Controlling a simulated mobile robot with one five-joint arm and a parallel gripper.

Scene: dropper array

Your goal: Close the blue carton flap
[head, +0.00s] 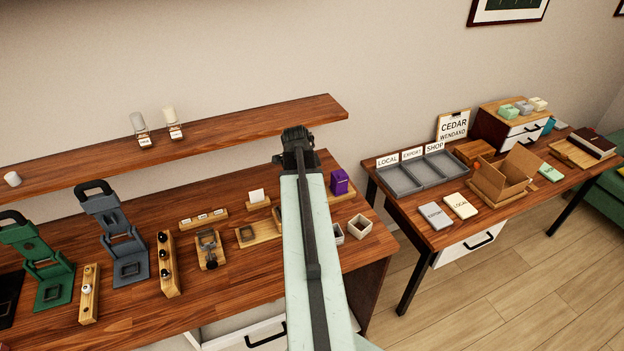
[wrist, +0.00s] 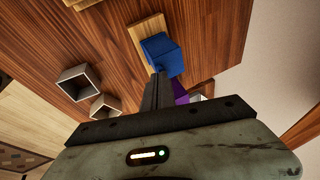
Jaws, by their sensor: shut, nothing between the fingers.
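The blue carton (wrist: 162,48) shows in the wrist view, on a light wooden base (wrist: 141,28), just beyond my fingertips. Its flap cannot be made out clearly, so I cannot tell how far open it is. In the head view the blue carton is not visible; my arm covers part of the bench there. My gripper (wrist: 158,76) is shut and empty, its fingers pointing at the blue carton. I cannot tell whether they touch it. In the head view my gripper (head: 298,137) is raised in front of the shelf.
A purple carton (head: 340,181) stands right of my arm, and part of it shows in the wrist view (wrist: 180,92). Two small open boxes (head: 360,226) stand near the bench's right end. A shelf (head: 230,128) runs behind. Stands and blocks fill the left side.

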